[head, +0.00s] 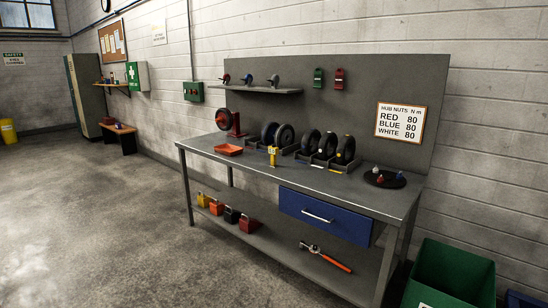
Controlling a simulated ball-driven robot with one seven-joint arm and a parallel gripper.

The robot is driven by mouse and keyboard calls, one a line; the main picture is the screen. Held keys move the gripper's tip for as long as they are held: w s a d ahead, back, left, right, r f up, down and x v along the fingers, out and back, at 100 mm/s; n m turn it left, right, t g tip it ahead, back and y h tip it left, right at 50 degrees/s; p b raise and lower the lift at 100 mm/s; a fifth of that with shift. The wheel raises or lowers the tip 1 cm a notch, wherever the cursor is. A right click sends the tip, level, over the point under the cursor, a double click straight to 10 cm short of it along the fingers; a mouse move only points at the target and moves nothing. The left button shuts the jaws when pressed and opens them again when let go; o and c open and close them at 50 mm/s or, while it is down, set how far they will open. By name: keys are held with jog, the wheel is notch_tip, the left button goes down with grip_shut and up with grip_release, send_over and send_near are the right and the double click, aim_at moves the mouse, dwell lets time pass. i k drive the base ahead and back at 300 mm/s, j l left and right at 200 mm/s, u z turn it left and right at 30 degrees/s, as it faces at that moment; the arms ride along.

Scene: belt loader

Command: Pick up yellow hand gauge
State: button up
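A small yellow upright object, which looks like the yellow hand gauge (272,156), stands near the front edge of the grey workbench top (290,177). It is in front of the dark wheels, left of the bench's middle. Its details are too small to make out. My gripper is not in view.
Black wheels (328,146) sit in racks behind and right of it. A red tray (229,150) lies to the left, a dark round dish (384,178) to the right. A blue drawer (324,217) is shut. A green bin (450,275) stands at right. The floor at left is clear.

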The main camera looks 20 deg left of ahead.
aim_at(273, 152)
jog(key=i+j+u, duration=0.3)
jog(key=i, duration=0.25)
jog(key=i+j+u, duration=0.25)
jog(key=i, duration=0.25)
jog(key=i+u, duration=0.3)
jog(key=i, duration=0.25)
